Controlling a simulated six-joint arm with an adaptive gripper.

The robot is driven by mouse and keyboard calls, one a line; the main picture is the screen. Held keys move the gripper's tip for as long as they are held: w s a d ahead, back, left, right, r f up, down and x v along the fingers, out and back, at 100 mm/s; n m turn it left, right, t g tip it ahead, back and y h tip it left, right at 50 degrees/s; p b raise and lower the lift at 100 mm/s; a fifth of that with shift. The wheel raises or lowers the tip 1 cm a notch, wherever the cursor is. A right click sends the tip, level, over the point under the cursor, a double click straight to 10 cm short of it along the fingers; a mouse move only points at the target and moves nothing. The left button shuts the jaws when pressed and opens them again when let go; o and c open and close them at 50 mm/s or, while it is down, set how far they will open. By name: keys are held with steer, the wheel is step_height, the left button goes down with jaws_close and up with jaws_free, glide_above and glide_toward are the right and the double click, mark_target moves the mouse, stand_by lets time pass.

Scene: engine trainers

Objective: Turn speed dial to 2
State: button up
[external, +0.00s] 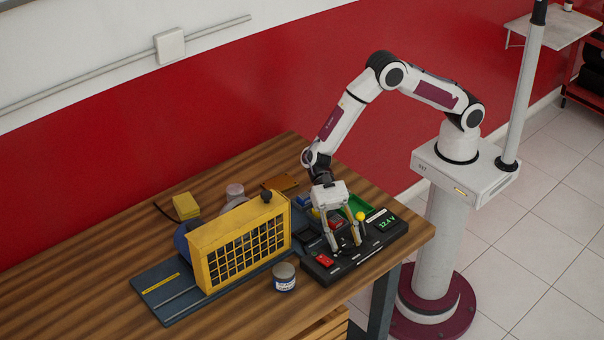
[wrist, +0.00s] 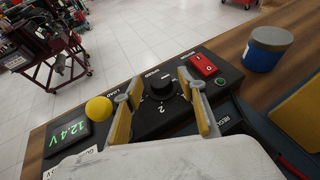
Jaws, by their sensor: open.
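The black speed dial (wrist: 162,88) sits on the dark control panel (wrist: 150,124), with the word SPEED on its far side and a 2 printed on the near side. My gripper (wrist: 157,85) is open, with one yellow-padded finger on each side of the dial and a gap to it. Whether a fingertip touches the panel is not clear. In the external view my gripper (external: 345,248) points down over the panel (external: 368,258), and its fingers hide most of the dial there. The dial's pointer direction is hard to make out.
A yellow ball-topped load lever (wrist: 98,109) stands just left of my fingers. A red rocker switch (wrist: 203,65) is close on the right. A 12.4 V display (wrist: 67,135) is at the panel's left. A blue-and-white can (wrist: 267,49) and the yellow grille unit (external: 238,245) stand nearby.

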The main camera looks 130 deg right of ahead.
steer(key=shift+w+a, duration=0.1)
steer(key=shift+a, duration=0.05)
steer(key=c, duration=0.8)
steer(key=shift+m+t, duration=0.4)
steer(key=shift+t, duration=0.1)
steer(key=shift+a+h, duration=0.1)
steer(key=shift+h, duration=0.2)
steer(key=c, duration=0.3)
steer(key=shift+m+t, duration=0.4)
steer(key=shift+f+h, duration=0.15)
steer(key=shift+h, duration=0.15)
